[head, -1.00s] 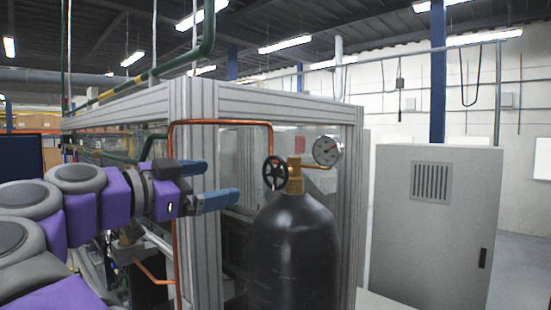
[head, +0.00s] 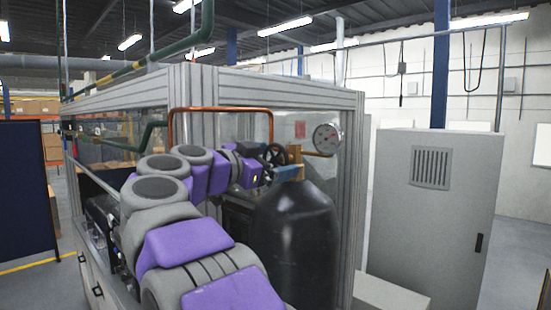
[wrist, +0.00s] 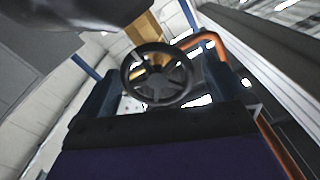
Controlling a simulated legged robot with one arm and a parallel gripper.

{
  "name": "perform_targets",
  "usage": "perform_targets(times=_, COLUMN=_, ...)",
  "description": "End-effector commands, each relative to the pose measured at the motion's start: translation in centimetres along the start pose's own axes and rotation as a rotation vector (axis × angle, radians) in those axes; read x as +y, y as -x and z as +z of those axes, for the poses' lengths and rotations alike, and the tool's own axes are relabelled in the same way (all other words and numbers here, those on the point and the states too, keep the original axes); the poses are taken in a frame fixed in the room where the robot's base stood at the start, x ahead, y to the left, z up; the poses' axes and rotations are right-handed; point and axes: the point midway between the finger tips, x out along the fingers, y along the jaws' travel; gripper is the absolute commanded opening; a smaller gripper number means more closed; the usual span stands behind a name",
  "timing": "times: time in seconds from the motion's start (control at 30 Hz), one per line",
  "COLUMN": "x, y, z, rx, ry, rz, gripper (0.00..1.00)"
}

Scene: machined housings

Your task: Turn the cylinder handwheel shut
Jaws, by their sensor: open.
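The black cylinder (head: 295,245) stands in front of the framed enclosure, with a brass valve (head: 306,185) on top. The black spoked handwheel (head: 276,154) is on the valve's left side, partly hidden by my gripper (head: 270,162). In the wrist view the handwheel (wrist: 159,80) faces me, between the two blue fingers of my gripper (wrist: 163,88). The fingers are apart, one on each side of the wheel. I cannot tell whether either touches the rim.
A pressure gauge (head: 327,138) sticks out right of the valve. A copper pipe (head: 220,110) arches behind my arm. The aluminium-framed enclosure (head: 290,90) is close behind the cylinder. A grey cabinet (head: 430,220) stands to the right.

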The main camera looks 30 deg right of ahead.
Motion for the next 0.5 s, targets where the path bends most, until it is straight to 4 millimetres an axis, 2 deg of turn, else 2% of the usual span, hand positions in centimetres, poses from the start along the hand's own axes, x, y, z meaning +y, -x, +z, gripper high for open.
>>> perform_targets(times=0.1, x=0.04, y=-0.97, z=-0.04, rx=0.000, ry=0.000, rz=0.000, gripper=1.00)
perform_targets(times=0.43, x=0.12, y=-1.50, z=-0.05, rx=-0.001, ry=-0.001, rz=-0.001, gripper=1.00)
perform_targets(times=0.5, x=0.08, y=-1.39, z=-0.04, rx=-0.001, ry=-0.001, rz=-0.001, gripper=0.94)
